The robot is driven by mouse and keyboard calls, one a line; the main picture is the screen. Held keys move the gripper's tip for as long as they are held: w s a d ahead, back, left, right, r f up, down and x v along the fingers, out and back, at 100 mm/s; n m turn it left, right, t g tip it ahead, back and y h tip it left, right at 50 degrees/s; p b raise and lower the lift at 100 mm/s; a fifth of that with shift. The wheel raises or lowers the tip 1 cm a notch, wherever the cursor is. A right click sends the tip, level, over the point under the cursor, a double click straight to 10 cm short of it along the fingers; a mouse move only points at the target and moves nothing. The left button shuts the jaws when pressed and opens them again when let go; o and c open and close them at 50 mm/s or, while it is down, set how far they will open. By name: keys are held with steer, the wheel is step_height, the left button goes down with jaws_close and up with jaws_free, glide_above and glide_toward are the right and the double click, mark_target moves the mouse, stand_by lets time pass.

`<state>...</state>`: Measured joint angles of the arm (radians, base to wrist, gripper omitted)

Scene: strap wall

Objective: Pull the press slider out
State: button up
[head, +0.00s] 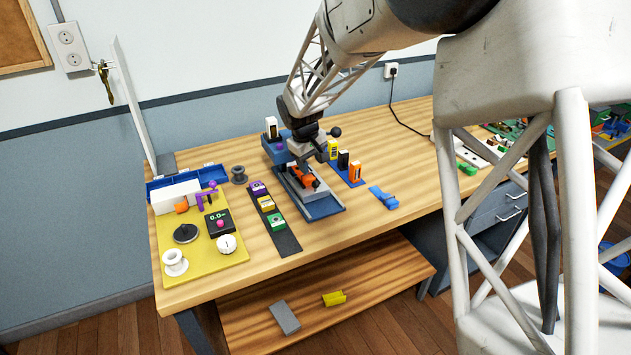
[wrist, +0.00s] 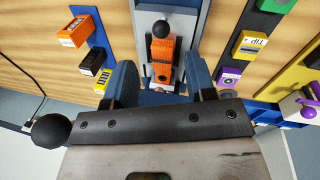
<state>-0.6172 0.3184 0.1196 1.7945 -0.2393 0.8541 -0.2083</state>
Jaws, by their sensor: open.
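The press (head: 325,209) stands mid-table, with a blue base and a grey channel. Its orange slider (head: 303,177), with a black ball knob at the front end, lies in the channel. In the wrist view the orange slider (wrist: 162,60) is at top centre, its black knob pointing away from my gripper. My gripper (head: 304,164) is over the press, at the rear part of the slider. In the wrist view my gripper (wrist: 161,82) is open, its two fingers left and right of the slider's near end, with gaps visible. Contact cannot be told. My arm hides part of the press.
A black lever ball (head: 335,132) sticks out right of the press, close to my gripper. A strip with coloured blocks (head: 274,220) lies left of it, and a blue strip (head: 347,172) with upright blocks right. A yellow board (head: 205,255) holds several parts. Bare wood lies in front.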

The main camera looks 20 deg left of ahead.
mark_target(315, 182)
steer(key=shift+a+f, duration=0.1)
steer(key=shift+f, duration=0.05)
stand_by(0.3)
steer(key=shift+w+d+f, duration=0.15)
steer(key=shift+w+f, duration=0.05)
steer(key=shift+f, duration=1.05)
steer(key=shift+w+d+f, duration=0.1)
steer(key=shift+w+f, duration=0.1)
steer(key=shift+f, duration=1)
steer(key=shift+w+d+f, duration=0.15)
steer(key=shift+w+f, duration=0.05)
steer(key=shift+f, duration=1.05)
jaws_close()
